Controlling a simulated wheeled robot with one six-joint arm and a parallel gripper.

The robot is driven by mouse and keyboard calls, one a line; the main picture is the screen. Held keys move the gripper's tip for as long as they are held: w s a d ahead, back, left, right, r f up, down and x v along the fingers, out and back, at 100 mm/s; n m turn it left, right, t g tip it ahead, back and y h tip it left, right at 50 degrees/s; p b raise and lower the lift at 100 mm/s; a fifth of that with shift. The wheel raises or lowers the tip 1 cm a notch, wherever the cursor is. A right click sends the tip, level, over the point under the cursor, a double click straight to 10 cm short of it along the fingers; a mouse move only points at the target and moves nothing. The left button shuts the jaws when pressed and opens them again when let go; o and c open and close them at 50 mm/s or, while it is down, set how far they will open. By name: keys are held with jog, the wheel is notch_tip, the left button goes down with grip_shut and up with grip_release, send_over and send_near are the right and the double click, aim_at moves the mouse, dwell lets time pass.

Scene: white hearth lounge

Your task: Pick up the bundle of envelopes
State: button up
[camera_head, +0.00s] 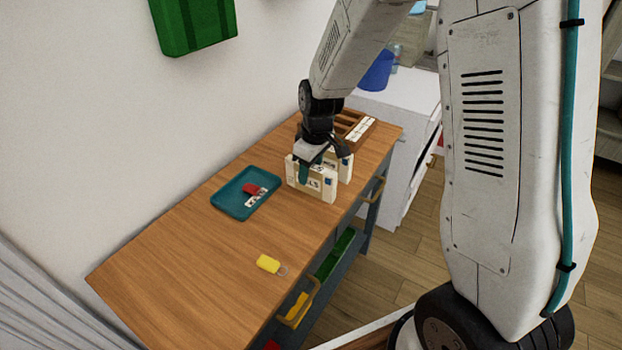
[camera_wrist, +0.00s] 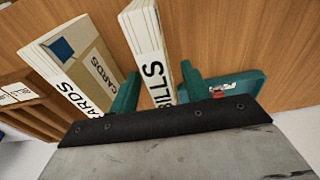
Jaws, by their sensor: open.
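Two upright cream bundles of envelopes stand on the wooden table (camera_head: 190,250). The one marked "BILLS" (camera_head: 323,190) is nearer, and it also shows in the wrist view (camera_wrist: 145,35). The one marked "CARDS" (camera_wrist: 62,72), with a blue square on a tan face, stands behind it, partly hidden in the head view (camera_head: 346,168). My gripper (camera_head: 314,170) is open and low over the "BILLS" bundle. In the wrist view its teal fingers (camera_wrist: 158,85) lie on either side of that bundle, one in the gap towards "CARDS". I cannot tell whether they touch it.
A teal tray (camera_head: 226,206) holding a red item and a white labelled piece lies left of the bundles. A wooden compartment rack (camera_head: 346,122) stands just behind them. A yellow tag (camera_head: 268,263) lies near the table's front edge. The table's left part is clear.

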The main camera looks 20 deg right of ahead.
grip_shut()
jog(key=shift+r, duration=0.1)
